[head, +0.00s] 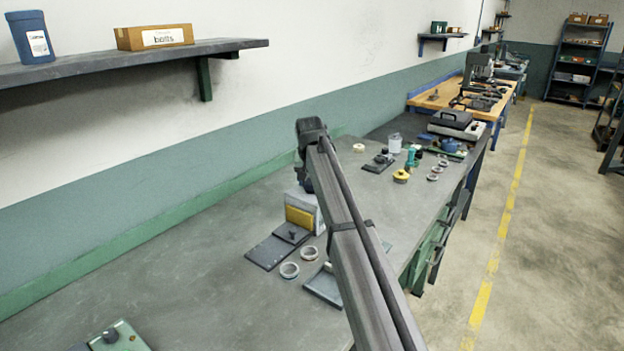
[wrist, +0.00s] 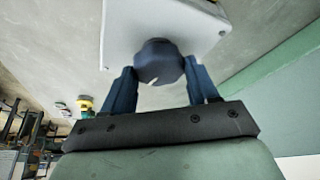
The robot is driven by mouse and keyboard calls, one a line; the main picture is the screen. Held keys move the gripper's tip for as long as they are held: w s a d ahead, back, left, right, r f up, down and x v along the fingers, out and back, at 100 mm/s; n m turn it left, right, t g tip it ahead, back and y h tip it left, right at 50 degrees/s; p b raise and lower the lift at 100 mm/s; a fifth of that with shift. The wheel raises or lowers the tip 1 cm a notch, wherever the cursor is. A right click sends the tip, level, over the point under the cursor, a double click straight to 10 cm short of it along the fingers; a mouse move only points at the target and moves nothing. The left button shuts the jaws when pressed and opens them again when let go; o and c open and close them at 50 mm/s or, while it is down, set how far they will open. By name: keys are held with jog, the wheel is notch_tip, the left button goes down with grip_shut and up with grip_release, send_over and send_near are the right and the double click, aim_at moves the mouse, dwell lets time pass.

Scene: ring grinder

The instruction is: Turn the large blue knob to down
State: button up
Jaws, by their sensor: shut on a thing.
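The large blue knob (wrist: 158,62) is dark blue and round, with a small white mark on its rim toward the bottom of the wrist view. It sits on a white panel (wrist: 120,25) with a screw at its corner. My gripper (wrist: 160,72) has its two blue fingers on either side of the knob and is shut on it. In the head view, my arm hides the knob and most of the gripper. A pale box (head: 300,197) with a yellow front stands on the workbench beside my arm there.
Further back are a yellow part (head: 401,176) and several small tools. A shelf (head: 130,62) hangs on the left wall. The bench's left front is mostly clear.

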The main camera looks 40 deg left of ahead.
jog(key=m+h, duration=0.1)
jog(key=m, duration=0.3)
jog(key=shift+a+m+t+h, duration=0.2)
jog(key=shift+m+t+h, duration=0.1)
jog(key=shift+t+h, duration=0.1)
jog(key=m+h, duration=0.2)
jog(key=m, duration=0.3)
jog(key=shift+a, duration=0.15)
jog(key=m+h, duration=0.1)
jog(key=m, duration=0.2)
jog(key=m+g+h, duration=0.1)
jog(key=m, duration=0.1)
jog(key=shift+w+a+m, duration=0.1)
jog(key=shift+m, duration=0.3)
jog(key=shift+m+g+h, duration=0.25)
jog(key=shift+m+g, duration=0.25)
jog(key=shift+m, duration=0.8)
jog(key=shift+m+g+h, duration=0.25)
jog(key=shift+m+g, duration=0.25)
jog(key=shift+m, duration=0.8)
jog(key=o, duration=1.1)
jog(key=shift+c, duration=0.2)
